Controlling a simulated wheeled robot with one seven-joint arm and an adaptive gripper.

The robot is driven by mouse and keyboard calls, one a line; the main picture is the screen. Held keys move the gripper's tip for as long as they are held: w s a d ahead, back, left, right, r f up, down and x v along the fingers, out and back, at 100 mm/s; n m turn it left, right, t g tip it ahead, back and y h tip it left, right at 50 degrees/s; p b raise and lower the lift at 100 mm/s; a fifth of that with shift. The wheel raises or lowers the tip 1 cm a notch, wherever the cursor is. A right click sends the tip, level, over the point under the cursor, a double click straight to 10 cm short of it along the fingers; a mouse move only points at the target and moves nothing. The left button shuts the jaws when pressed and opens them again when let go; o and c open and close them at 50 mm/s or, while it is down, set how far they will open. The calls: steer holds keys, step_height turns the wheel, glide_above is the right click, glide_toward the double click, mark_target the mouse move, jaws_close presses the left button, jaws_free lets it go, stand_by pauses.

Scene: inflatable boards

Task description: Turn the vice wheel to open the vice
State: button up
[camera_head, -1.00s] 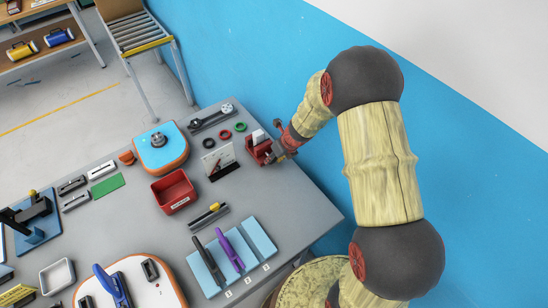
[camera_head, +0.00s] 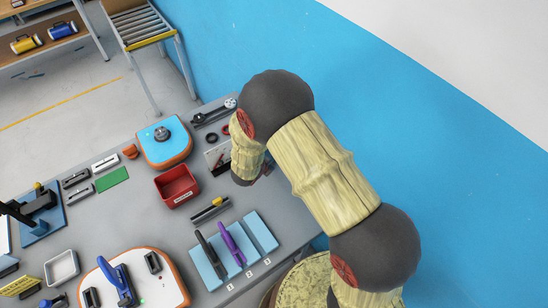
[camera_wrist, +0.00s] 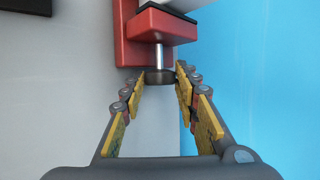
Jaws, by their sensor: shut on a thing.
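The red vice (camera_wrist: 150,35) is at the top of the wrist view, with a silver screw (camera_wrist: 158,57) running from it toward me. The dark round vice wheel (camera_wrist: 160,77) sits on the end of that screw. My gripper (camera_wrist: 160,80) has its two yellow-padded fingers on either side of the wheel and is shut on it. In the head view my arm hides the vice, the wheel and most of the gripper. A white block (camera_wrist: 188,4) shows at the vice's top edge; how it sits in the jaws is hidden.
The blue wall (camera_head: 380,110) stands close along the right of the grey table. A light-blue rack with tools (camera_head: 262,232) lies nearer me.

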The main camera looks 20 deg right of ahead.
steer(key=h+b, duration=0.1)
steer(key=b, duration=0.1)
steer(key=f+n+t+h+b, duration=0.1)
steer(key=b, duration=0.1)
steer(key=t+h+b, duration=0.1)
steer(key=h+b, duration=0.1)
steer(key=shift+s+a+f, duration=0.1)
steer(key=shift+a+f, duration=0.1)
steer(key=shift+a, duration=0.05)
steer(key=shift+r+n+t+h+b, duration=0.1)
steer(key=shift+n+t+h+b, duration=0.35)
steer(key=shift+h+b, duration=0.4)
steer(key=o, duration=1.1)
steer(key=shift+r, duration=0.1)
steer(key=shift+c, duration=0.2)
steer(key=shift+o, duration=0.2)
steer(key=shift+v, duration=4)
steer(key=shift+o, duration=0.2)
